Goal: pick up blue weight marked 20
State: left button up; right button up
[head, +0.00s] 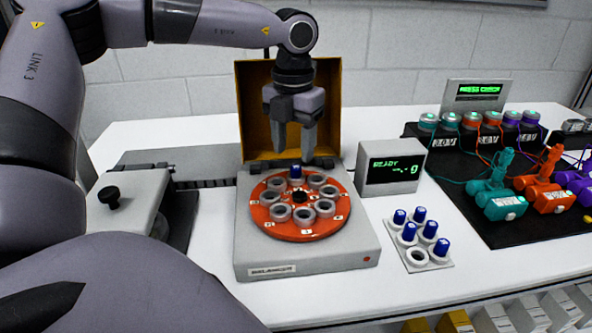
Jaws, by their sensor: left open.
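Several blue-topped weights stand in a small white holder (432,262) right of centre. They include a back weight (419,214) and a front right weight (441,247). One more blue-topped piece (295,172) stands at the back of an orange-red round disc (300,230) on a grey device. The number markings are too small to read, so I cannot tell which is marked 20. My left gripper (295,152) is open, pointing down above the back of the disc, over the blue-topped piece. Nothing shows between its fingers. My right gripper is not in view.
The device's yellow-brown lid (255,105) stands open behind the gripper. A display box (390,166) is to its right. Teal and orange tools (545,185) lie on a black mat at right. White table is free in front of the holder.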

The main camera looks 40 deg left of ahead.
aim_at(296, 167)
pick_arm(q)
jog(key=shift+w+d+f, duration=0.1)
jog(key=shift+f, duration=0.9)
jog(key=shift+w+d+f, duration=0.1)
jog(key=shift+f, duration=0.9)
jog(key=shift+s, duration=0.1)
grip_shut()
jog(key=shift+r, duration=0.15)
